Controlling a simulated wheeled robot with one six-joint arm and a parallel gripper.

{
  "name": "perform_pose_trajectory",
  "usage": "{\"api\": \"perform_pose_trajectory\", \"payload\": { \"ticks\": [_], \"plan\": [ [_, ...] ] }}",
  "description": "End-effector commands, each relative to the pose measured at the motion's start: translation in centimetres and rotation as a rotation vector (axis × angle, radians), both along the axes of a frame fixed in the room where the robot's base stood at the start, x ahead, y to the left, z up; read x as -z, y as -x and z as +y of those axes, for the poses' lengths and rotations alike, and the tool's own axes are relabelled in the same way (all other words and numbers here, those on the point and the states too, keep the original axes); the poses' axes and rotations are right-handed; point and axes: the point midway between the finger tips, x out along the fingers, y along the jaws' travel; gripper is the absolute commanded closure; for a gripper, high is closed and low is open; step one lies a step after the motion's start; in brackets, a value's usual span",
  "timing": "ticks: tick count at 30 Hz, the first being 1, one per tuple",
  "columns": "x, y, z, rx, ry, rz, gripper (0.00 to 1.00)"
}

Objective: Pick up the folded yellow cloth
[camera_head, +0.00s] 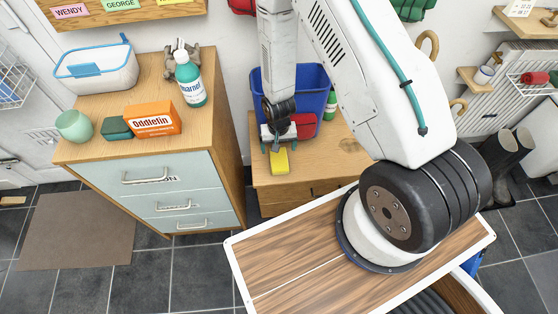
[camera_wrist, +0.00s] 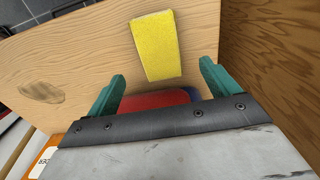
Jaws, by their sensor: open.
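The folded yellow cloth (camera_head: 279,162) lies flat near the front edge of a low wooden bench (camera_head: 342,158). In the wrist view the cloth (camera_wrist: 154,46) shows as a yellow slab just beyond my fingertips, roughly centred between them. My gripper (camera_head: 277,148) hangs above the bench, right by the cloth's back end. In the wrist view its two green fingers (camera_wrist: 162,69) are spread wide with nothing between their tips. I cannot tell the exact height of the fingers above the cloth.
A blue bin (camera_head: 316,84) stands on the bench behind my gripper, with a red item (camera_head: 303,126) before it. A taller drawer cabinet (camera_head: 170,180) stands close on the left, carrying an orange box (camera_head: 153,119) and a green bottle (camera_head: 190,84). Black boots (camera_head: 507,150) stand at right.

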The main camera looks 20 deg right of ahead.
Motion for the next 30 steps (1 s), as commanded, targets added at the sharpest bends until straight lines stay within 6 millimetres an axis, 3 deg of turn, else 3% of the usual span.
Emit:
{"api": "perform_pose_trajectory", "payload": {
  "ticks": [18,26,27,30],
  "plan": [
    [7.2,0.5,0.0,0.006,0.000,0.000,0.13],
    [7.5,0.4,0.0,0.006,0.000,-0.001,0.13],
    [7.5,0.4,0.0,0.006,0.000,-0.001,0.16],
    [7.5,0.4,0.0,0.006,0.000,0.000,0.43]
  ]
}}
